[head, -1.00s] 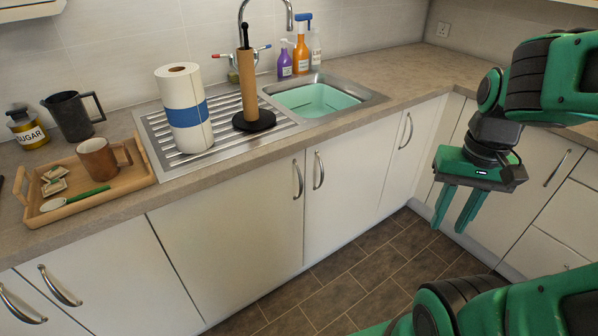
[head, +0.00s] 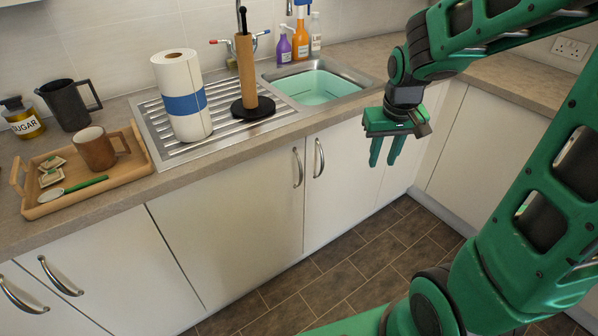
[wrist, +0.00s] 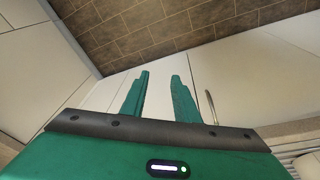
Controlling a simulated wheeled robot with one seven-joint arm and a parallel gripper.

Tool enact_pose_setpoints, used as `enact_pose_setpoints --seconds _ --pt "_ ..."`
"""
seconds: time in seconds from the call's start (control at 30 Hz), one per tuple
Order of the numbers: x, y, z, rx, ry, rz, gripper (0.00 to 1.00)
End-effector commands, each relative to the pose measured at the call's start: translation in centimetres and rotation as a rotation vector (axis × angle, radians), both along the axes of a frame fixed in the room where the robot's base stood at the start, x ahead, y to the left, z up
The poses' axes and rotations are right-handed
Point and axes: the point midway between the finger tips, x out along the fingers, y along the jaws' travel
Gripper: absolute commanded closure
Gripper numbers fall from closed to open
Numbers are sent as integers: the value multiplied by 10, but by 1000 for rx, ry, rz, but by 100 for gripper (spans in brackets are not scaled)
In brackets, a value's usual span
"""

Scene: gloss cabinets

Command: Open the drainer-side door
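The drainer-side door (head: 228,225) is a white cabinet door below the ridged drainer (head: 170,135). It is closed. Its curved metal handle (head: 298,168) stands upright near its right edge. My gripper (head: 384,163) is to the right of that handle and apart from it, in front of the cabinets below the sink, fingers pointing down. Its two green fingers are apart with nothing between them, as the wrist view (wrist: 160,78) also shows. A metal handle (wrist: 211,107) shows right of the fingers in the wrist view; I cannot tell which door it belongs to.
The neighbouring door under the sink (head: 345,180) is closed, its handle (head: 319,158) close beside the drainer-side one. The tiled floor (head: 330,275) is clear.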

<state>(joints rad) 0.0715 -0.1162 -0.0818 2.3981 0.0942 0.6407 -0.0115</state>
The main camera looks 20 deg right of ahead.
Motion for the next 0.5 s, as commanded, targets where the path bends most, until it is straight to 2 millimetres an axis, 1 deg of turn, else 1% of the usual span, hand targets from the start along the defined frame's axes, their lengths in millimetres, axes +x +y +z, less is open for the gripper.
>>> enact_pose_setpoints --seconds 0.03,0.07,0.1,0.2,0.33,0.4,0.5 --pt "25 14 -11 -3 -14 49 72" --pt "39 23 -17 -4 -28 77 72" --pt "58 35 -24 -3 -48 112 72" --pt "98 68 -43 6 -95 193 72" --pt "135 107 -64 26 -144 271 72" --pt "147 123 -72 35 -162 299 72" --pt "158 137 -79 45 -180 323 72"
